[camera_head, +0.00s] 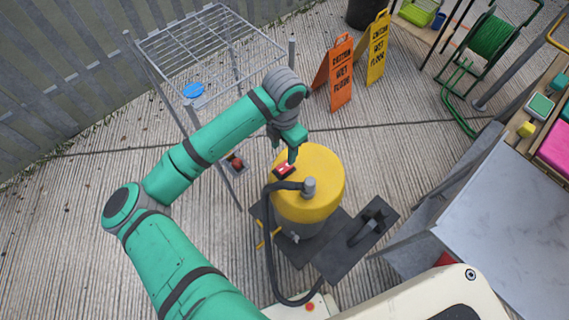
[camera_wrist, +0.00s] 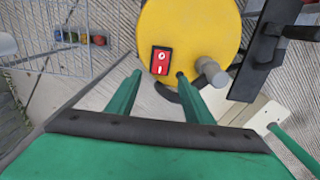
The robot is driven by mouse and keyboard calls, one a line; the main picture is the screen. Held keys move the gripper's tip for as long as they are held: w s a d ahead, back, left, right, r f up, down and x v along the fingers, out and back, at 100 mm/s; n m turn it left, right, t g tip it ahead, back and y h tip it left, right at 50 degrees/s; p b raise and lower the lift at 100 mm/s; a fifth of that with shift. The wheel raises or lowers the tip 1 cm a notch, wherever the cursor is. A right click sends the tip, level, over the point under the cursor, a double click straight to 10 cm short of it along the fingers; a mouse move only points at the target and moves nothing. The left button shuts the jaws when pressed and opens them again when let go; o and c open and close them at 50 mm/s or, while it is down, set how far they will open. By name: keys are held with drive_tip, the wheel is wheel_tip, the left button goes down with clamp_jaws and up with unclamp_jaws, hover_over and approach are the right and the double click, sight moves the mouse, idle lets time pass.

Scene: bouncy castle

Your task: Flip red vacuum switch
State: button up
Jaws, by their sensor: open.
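The vacuum (camera_head: 322,190) has a yellow domed top and stands on the decking in the middle of the head view. Its red rocker switch (camera_head: 284,169) sits in a dark frame near the left edge of the top. In the wrist view the red switch (camera_wrist: 161,61) lies on the yellow top (camera_wrist: 190,35), just beyond and between my fingertips. My gripper (camera_head: 286,152) is above the switch, pointing down. In the wrist view my gripper (camera_wrist: 159,74) shows two green fingers apart with nothing held. Whether a fingertip touches the top cannot be told.
A black hose (camera_head: 270,240) curves down the vacuum's near left side, by a dark floor nozzle (camera_head: 360,240). A wire rack (camera_head: 210,50) stands behind my arm. Orange (camera_head: 341,75) and yellow (camera_head: 377,48) wet-floor signs stand behind. A grey table (camera_head: 510,225) is at right.

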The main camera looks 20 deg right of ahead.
sight(285, 168)
wheel_tip(285, 168, down, 8)
drive_tip(key=shift+a+f, duration=0.1)
drive_tip(key=shift+f, duration=0.05)
drive_tip(key=shift+s+d+f, duration=0.1)
drive_tip(key=shift+d+f, duration=0.1)
drive_tip(key=shift+f, duration=0.25)
drive_tip(key=shift+d+f, duration=0.15)
drive_tip(key=shift+f, duration=0.3)
drive_tip(key=shift+a, duration=0.1)
